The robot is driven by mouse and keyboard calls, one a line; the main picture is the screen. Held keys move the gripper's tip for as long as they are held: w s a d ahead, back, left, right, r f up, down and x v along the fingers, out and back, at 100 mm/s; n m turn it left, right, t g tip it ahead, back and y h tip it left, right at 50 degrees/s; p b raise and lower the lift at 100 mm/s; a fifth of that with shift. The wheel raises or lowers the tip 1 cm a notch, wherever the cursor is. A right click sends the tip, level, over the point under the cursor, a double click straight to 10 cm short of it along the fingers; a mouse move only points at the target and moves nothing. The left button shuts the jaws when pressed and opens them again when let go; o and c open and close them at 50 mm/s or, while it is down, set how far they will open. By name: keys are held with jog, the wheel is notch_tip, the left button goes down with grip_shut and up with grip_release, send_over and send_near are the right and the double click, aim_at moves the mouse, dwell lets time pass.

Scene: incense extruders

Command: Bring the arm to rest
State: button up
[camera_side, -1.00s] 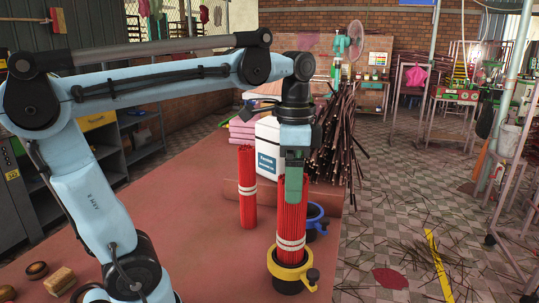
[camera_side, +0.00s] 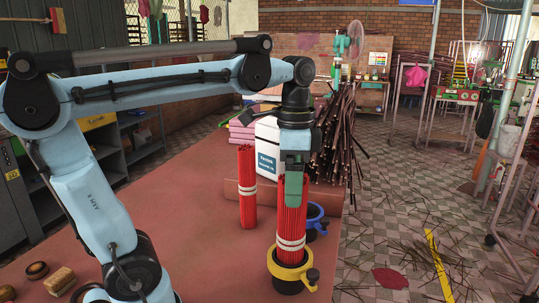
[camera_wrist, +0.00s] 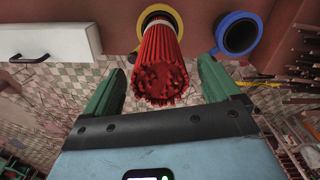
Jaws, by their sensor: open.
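My gripper (camera_side: 292,182) is at the top of a red incense bundle (camera_side: 291,222) that stands upright in the yellow-collared holder (camera_side: 291,262). In the wrist view the green fingers of my gripper (camera_wrist: 158,88) are spread wide. The red bundle (camera_wrist: 163,65) shows between them with gaps on both sides, its end facing the camera. The yellow ring (camera_wrist: 160,12) shows behind the bundle.
A second banded red bundle (camera_side: 247,195) stands upright to the left. A blue-collared holder (camera_side: 314,218) is close behind the yellow one. A white container (camera_side: 268,150) and dark sticks (camera_side: 338,140) stand farther back.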

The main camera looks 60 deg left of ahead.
notch_tip(320, 180, up, 9)
jog(key=shift+s+f, duration=0.1)
jog(key=s+a+r, duration=0.1)
jog(key=s+r, duration=0.9)
jog(key=shift+a+r, duration=0.15)
jog(key=shift+r, duration=0.05)
dwell(2.0)
jog(key=shift+c, duration=0.3)
dwell(1.0)
